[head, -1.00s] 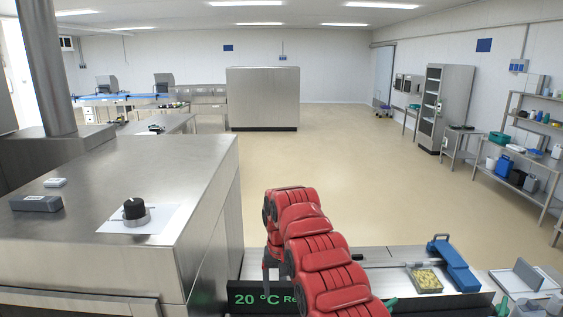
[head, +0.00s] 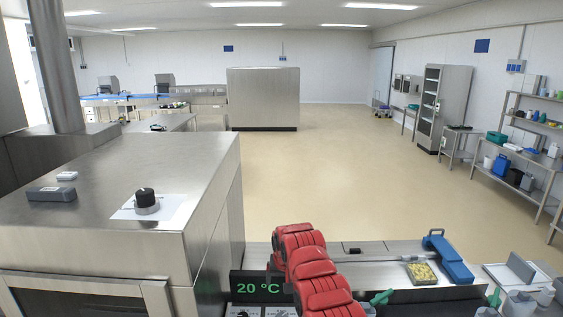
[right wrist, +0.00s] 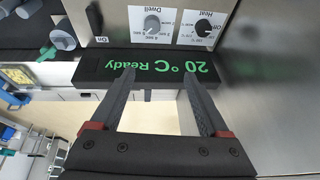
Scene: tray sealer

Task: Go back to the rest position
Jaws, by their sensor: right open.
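My right arm (head: 315,275), red and segmented, rises from the bottom edge in the head view and hides most of its own gripper. In the right wrist view my right gripper (right wrist: 160,80) is open, with two dark fingers apart and nothing between them. Its fingertips are near the dark display bar (right wrist: 150,65), which reads "20 °C Ready" in green and appears upside down there. In the head view the display (head: 258,287) is partly covered by my arm. I cannot tell whether the fingers touch the bar. My left gripper is in neither view.
A large steel machine (head: 100,190) with a black knob (head: 147,200) fills the left. On the right, the counter holds a tray of yellow pieces (head: 422,273) and a blue tool (head: 455,268). Dwell (right wrist: 152,25) and Heat (right wrist: 204,28) dials show at the wrist. Open floor (head: 350,170) lies beyond.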

